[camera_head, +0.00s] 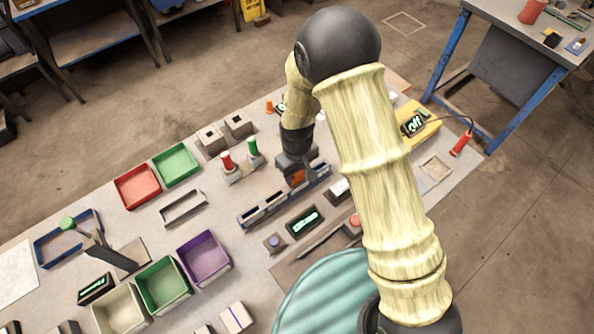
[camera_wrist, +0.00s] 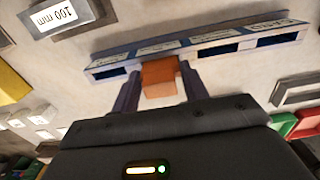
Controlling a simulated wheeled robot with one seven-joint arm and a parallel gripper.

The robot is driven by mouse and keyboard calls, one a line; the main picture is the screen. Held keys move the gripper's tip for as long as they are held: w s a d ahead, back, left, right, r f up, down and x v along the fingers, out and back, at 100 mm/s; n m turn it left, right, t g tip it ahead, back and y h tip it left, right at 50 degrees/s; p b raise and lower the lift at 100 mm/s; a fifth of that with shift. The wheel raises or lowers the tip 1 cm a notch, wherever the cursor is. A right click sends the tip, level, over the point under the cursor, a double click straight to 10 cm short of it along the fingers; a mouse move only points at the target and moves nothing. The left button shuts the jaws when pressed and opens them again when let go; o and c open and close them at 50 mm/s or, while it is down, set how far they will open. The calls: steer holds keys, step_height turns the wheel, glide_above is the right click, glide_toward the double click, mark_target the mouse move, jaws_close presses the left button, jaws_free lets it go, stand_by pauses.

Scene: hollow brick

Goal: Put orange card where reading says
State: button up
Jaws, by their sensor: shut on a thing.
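The orange card (camera_head: 297,177) is between the fingers of my gripper (camera_head: 296,172). In the wrist view the orange card (camera_wrist: 159,75) shows between the two dark fingers of my gripper (camera_wrist: 160,88), close to the blue-edged slotted rack (camera_wrist: 113,71). In the head view the card is above or at the right part of that rack (camera_head: 257,215); I cannot tell whether it touches it. The rack has several dark openings and pale labels too small to read. A dark display with green text (camera_head: 304,221) stands in front of the rack; its text is not legible.
A yellow meter (camera_head: 418,130) at the right reads "Off". Another green-lit display (camera_head: 95,289) is at the lower left. Red (camera_head: 137,187), green (camera_head: 176,164) and purple (camera_head: 204,258) bins stand left of the rack.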

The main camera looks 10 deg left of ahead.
steer(key=shift+f+b, duration=0.45)
steer(key=shift+f, duration=0.25)
steer(key=o, duration=1)
steer(key=shift+o, duration=0.2)
steer(key=shift+r, duration=0.1)
step_height(320, 180, up, 17)
steer(key=b, duration=0.2)
steer(key=shift+b, duration=0.3)
stand_by(0.4)
